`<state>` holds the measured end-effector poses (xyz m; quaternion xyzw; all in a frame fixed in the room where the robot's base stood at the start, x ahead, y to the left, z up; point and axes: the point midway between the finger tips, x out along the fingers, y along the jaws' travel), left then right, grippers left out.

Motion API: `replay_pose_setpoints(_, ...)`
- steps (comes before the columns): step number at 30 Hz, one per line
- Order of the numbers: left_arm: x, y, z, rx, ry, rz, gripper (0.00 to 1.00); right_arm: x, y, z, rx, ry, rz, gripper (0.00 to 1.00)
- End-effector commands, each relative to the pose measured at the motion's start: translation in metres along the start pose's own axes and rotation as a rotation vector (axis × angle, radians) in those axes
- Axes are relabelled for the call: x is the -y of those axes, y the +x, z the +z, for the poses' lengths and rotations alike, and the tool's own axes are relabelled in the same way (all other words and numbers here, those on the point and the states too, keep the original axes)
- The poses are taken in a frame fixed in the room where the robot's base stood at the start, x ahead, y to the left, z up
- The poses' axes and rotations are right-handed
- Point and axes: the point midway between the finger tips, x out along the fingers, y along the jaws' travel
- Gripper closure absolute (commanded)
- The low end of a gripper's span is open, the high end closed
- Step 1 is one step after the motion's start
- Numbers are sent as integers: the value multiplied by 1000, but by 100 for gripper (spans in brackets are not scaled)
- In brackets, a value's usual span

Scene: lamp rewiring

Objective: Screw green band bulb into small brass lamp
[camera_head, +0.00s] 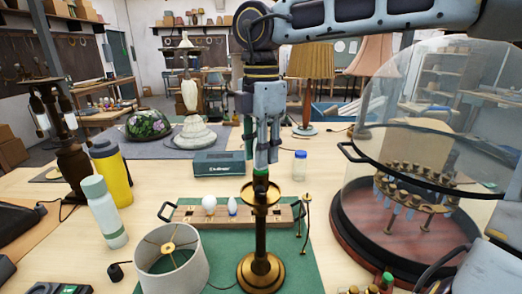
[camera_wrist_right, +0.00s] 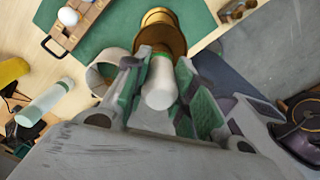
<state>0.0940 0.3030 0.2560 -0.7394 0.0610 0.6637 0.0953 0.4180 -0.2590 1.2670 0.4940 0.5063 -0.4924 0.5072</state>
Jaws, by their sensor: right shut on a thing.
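The small brass lamp (camera_head: 261,232) stands upright on the green mat, with a round base and a wide cup on top. Its brass cup also shows in the right wrist view (camera_wrist_right: 160,35). My right gripper (camera_head: 262,164) points straight down over the lamp and is shut on the green band bulb. In the wrist view the white bulb (camera_wrist_right: 160,86) sits between the green finger pads, in line with the lamp cup. In the head view only its green band (camera_head: 260,176) shows below the fingers, at the cup. I cannot tell how deep its base sits. My left gripper is not in view.
A glass dome (camera_head: 395,110) over a chandelier is on the right. A green-capped bottle (camera_head: 105,213) and a yellow flask (camera_head: 112,176) stand left.

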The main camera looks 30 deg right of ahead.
Motion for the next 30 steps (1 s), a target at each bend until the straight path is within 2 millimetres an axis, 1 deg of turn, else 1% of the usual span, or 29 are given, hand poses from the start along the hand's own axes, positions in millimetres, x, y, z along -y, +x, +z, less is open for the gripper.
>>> replay_pose_setpoints(1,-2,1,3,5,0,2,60,0,1,0,1,25,-2,99)
replay_pose_setpoints(6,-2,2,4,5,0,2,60,1,1,0,1,97,-3,99)
replay_pose_setpoints(14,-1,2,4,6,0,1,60,1,1,0,2,108,-3,99)
replay_pose_setpoints(15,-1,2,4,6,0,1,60,1,1,0,2,108,-3,72)
replay_pose_setpoints(20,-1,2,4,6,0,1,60,0,1,0,1,108,-2,51)
replay_pose_setpoints(21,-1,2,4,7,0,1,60,0,1,0,1,108,-2,49)
replay_pose_setpoints(30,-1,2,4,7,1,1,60,0,0,0,1,107,-1,49)
